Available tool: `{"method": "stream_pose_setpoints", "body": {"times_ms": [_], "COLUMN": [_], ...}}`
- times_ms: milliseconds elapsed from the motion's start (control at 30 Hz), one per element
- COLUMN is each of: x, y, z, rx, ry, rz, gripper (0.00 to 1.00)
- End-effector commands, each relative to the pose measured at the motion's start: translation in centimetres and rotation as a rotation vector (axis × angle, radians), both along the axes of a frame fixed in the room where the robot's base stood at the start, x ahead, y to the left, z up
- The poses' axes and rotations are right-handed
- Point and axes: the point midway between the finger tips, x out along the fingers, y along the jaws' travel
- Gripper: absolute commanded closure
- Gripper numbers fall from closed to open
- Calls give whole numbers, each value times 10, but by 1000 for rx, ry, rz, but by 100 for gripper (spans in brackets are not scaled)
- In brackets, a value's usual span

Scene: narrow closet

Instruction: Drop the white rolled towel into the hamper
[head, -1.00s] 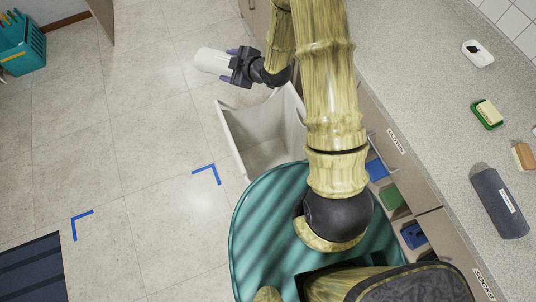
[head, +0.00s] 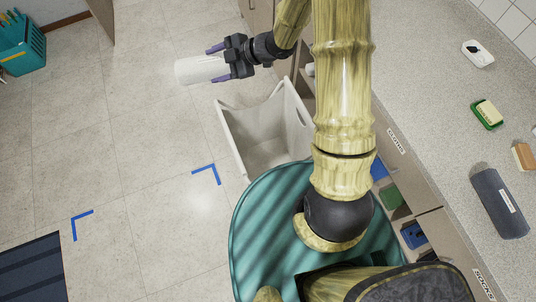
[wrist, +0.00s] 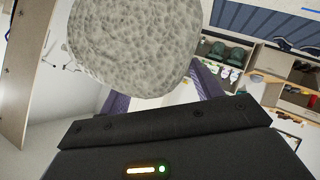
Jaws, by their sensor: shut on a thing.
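The white rolled towel (head: 201,70) is held at one end by my gripper (head: 216,63), whose purple fingers lie on both sides of it. In the head view the towel points left, out over the floor. In the wrist view the towel's round end (wrist: 135,45) fills the upper middle, between the purple fingers (wrist: 208,80). The hamper (head: 230,135), a pale open-topped bin, stands on the floor below and to the right of the towel in the head view. Its inside looks empty where I see it. The towel appears left of the hamper's opening, not over it.
A grey counter (head: 425,95) runs along the right, with a dark rolled towel (head: 499,203), a soap in a green dish (head: 488,113) and a white dish (head: 478,53). Open cubbies (head: 395,200) sit below it. A teal bin (head: 20,45) stands far left. The floor at left is mostly clear.

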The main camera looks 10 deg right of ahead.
Motion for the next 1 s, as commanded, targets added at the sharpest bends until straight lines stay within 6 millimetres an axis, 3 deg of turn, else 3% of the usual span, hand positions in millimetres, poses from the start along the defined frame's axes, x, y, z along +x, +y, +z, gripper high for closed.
{"method": "stream_pose_setpoints", "body": {"times_ms": [633, 1000], "x": [1, 17], "y": [1, -7], "z": [-2, -27], "rx": [1, -1], "ry": [0, 4], "rz": [-24, -313], "gripper": [64, 64]}}
